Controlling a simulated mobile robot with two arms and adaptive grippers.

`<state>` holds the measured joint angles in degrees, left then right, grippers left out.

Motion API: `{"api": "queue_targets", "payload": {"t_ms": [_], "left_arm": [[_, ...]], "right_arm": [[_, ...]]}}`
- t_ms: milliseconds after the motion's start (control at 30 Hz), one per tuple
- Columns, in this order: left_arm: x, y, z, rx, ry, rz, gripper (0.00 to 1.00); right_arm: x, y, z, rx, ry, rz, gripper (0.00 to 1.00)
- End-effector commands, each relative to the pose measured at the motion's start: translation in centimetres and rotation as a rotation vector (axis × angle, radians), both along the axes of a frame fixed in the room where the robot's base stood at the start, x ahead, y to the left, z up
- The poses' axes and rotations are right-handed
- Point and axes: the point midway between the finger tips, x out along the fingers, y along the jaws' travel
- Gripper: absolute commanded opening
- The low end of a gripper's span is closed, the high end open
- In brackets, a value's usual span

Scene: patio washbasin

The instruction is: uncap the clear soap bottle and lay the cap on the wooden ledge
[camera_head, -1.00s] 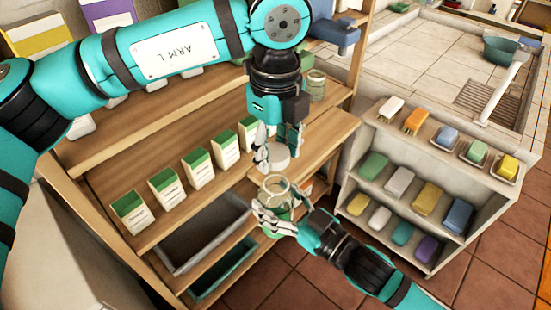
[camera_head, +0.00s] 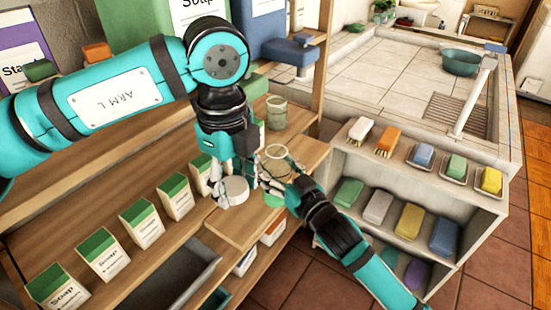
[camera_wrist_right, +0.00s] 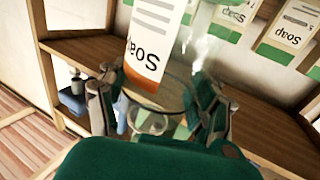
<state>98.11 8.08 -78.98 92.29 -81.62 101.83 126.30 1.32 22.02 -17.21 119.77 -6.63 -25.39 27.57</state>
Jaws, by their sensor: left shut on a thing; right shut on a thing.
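The clear soap bottle (camera_head: 277,153) stands upright and open-topped, with green showing low in it. My right gripper (camera_head: 273,182) is shut around its body. In the right wrist view, my right gripper's fingers (camera_wrist_right: 158,108) flank the clear bottle, whose outline is hard to make out there. The cap (camera_head: 235,189), a pale round disc, is off the bottle and to its left. My left gripper (camera_head: 232,197) is shut on the cap, low at the wooden ledge (camera_head: 238,229). I cannot tell whether the cap touches the wood.
A row of green-and-white soap boxes (camera_head: 142,223) stands left of the cap. Another glass jar (camera_head: 276,112) stands behind the bottle. To the right, a shelf unit (camera_head: 335,172) holds brushes and soap bars. Bare wood shows in front of the cap.

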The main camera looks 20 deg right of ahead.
Motion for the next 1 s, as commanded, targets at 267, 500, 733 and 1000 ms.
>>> {"api": "queue_targets", "payload": {"t_ms": [267,500,733,1000], "left_arm": [[0.0,0.0,0.8,0.0,0.0,0.0,0.06],[0.0,0.0,1.0,0.0,0.0,0.0,0.06],[0.0,0.0,1.0,0.0,0.0,0.0,0.06],[0.0,0.0,1.0,0.0,0.0,0.0,0.06]], "right_arm": [[7.4,-2.3,-0.3,-0.004,-0.004,-0.001,0.0],[11.9,-3.6,-0.9,-0.001,-0.002,0.001,0.0],[12.7,-3.9,-1.9,0.001,0.0,0.002,0.0],[12.7,-3.8,-4.7,0.001,-0.002,0.003,0.0]]}}
